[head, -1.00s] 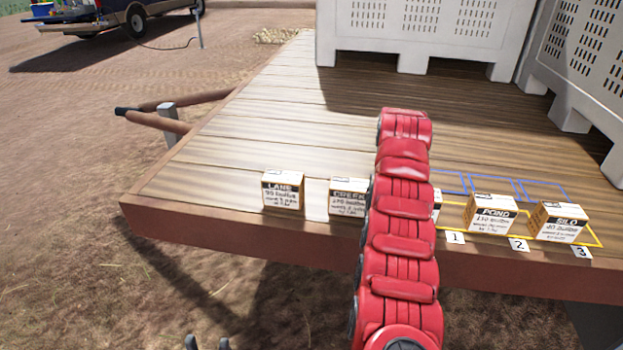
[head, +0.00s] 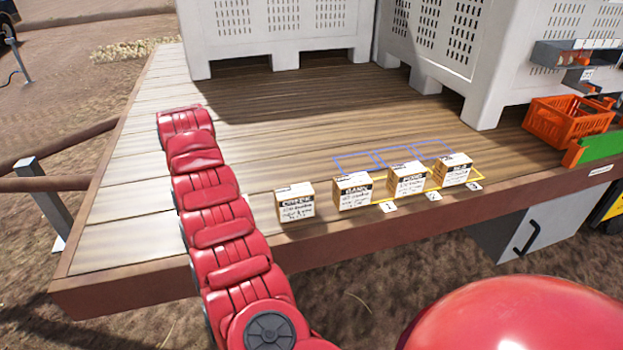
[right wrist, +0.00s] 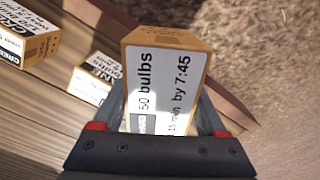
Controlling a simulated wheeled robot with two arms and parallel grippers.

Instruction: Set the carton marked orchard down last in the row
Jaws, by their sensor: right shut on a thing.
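In the right wrist view my right gripper (right wrist: 160,132) is shut on a tan carton (right wrist: 165,85) with a white label. I read "50 bulbs" and "by 7:45" on it; its name does not show. The head view hides this gripper and carton behind my red arm. A row of cartons stands along the platform's front edge: CREEK (head: 295,203), one that looks like BANK (head: 353,193), POND (head: 408,180) and SILO (head: 453,170). In the wrist view a carton ending in "NE" (right wrist: 92,80) lies beyond the held one, with CREEK (right wrist: 28,40) farther left. My left gripper is out of view.
A yellow outline (head: 477,178) with number tags 1 (head: 388,208), 2 and 3 runs by the right cartons. Blue outlines (head: 355,163) lie behind. White bins (head: 280,40) stand at the back; an orange crate (head: 565,122) is at right. The left planks are bare.

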